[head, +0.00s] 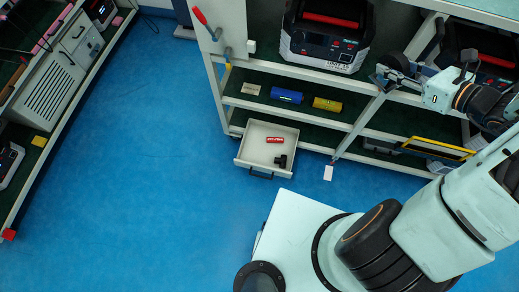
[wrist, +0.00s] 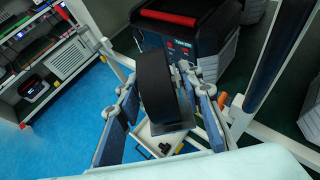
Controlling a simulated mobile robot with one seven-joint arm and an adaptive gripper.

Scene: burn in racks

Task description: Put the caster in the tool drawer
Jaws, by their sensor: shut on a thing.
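The caster (head: 398,62) has a thick black wheel and a grey metal plate. My gripper (head: 384,76) is shut on it and holds it up in front of the rack's right part. In the wrist view the caster (wrist: 156,85) fills the space between the blue pads of my gripper (wrist: 165,108). The tool drawer (head: 252,153) is pulled out low on the rack, left of and below my gripper. It holds a red cylinder (head: 275,140) and a small black part (head: 281,161). In the wrist view the drawer (wrist: 146,132) is partly hidden behind the caster and gripper.
A shelf above the drawer holds a blue cylinder (head: 287,95) and a yellow cylinder (head: 327,104). A red-and-grey unit (head: 328,35) stands on the upper shelf. A yellow-framed panel (head: 437,149) is right of the drawer. Blue floor is clear to the left.

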